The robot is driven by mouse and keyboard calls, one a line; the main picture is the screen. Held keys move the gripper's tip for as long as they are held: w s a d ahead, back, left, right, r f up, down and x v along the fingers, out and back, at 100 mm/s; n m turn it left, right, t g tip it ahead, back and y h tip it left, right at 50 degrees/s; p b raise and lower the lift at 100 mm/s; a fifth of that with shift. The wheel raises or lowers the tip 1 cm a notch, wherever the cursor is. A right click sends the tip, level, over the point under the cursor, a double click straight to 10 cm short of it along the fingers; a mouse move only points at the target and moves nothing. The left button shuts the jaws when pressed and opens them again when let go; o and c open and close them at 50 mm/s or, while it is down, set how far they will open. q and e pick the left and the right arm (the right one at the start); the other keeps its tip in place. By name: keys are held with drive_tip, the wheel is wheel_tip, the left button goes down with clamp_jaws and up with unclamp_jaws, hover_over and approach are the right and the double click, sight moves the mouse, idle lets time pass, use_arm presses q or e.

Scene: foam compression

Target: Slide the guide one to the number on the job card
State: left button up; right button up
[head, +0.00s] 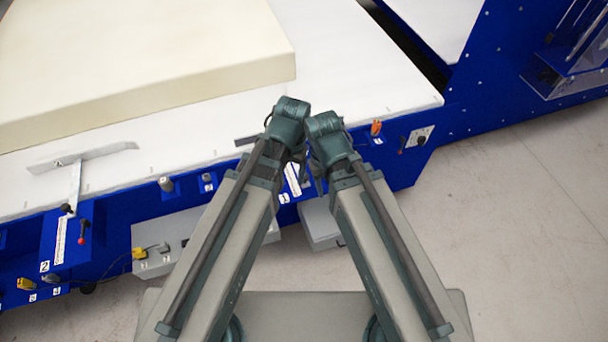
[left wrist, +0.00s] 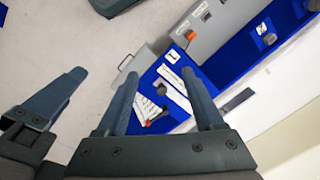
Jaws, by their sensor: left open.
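A label "1" (head: 283,198) marks a blue housing on the table's front edge, and it also shows in the left wrist view (left wrist: 173,55). Printed strips lie beside it. Guide one appears to be here, with a dark grey bar (head: 245,140) on the white top; my arms hide most of it. A red handle tip (left wrist: 148,123) shows in the left wrist view. My left gripper (left wrist: 161,76) is open, its fingers spread over this housing with nothing clearly between them. My right gripper is partly visible at left there; its opening is unclear. I cannot make out the job card's number.
A cream foam block (head: 150,60) lies on the white table (head: 350,70). A second T-shaped guide (head: 75,185) stands at left by label "2". An orange knob (head: 376,128) and a small white panel (head: 418,136) are at right. Grey boxes hang below; floor at right is clear.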

use_arm(q)
drive_tip(key=w+d+f+b, duration=0.1)
drive_tip(key=w+d, duration=0.1)
drive_tip(key=w, duration=0.3)
drive_tip(key=w+d+f+b, duration=0.2)
drive_tip(key=w, duration=0.4)
drive_tip(key=shift+w+f+m+h, duration=0.2)
drive_tip(key=shift+f+m+h, duration=0.05)
drive_tip(key=shift+m+h, duration=0.15)
wheel_tip(320, 180, down, 14)
drive_tip(key=b, duration=1.4)
drive_tip(key=shift+r, duration=0.1)
clamp_jaws()
